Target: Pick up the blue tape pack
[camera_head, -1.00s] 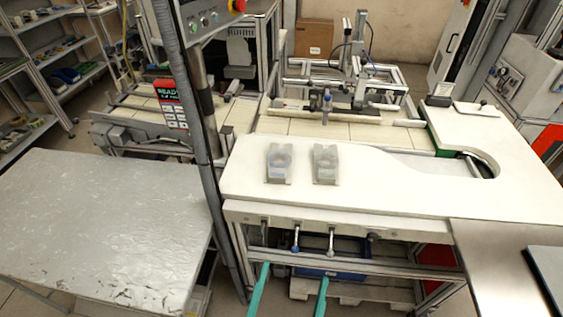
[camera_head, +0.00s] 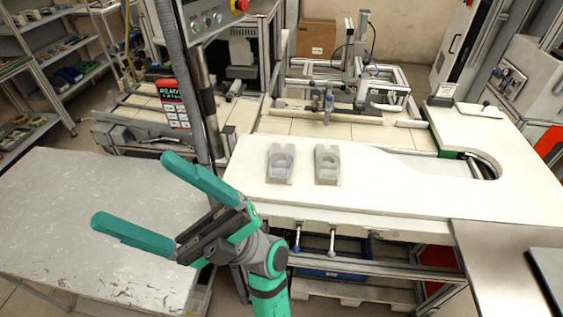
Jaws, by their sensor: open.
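The right pack (camera_head: 327,165) looks grey-beige. My gripper (camera_head: 148,200) is open and empty, with its green fingers pointing to the left. It is in front and to the left of the packs, near the gap between the grey table and the white worktop, and touches neither pack.
A scuffed grey table (camera_head: 60,220) stands at the left, bare on top. A dark vertical post (camera_head: 190,90) stands between it and the white worktop. A machine frame (camera_head: 350,75) stands behind the worktop. A blue crate (camera_head: 330,272) sits below. The worktop's right part is clear.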

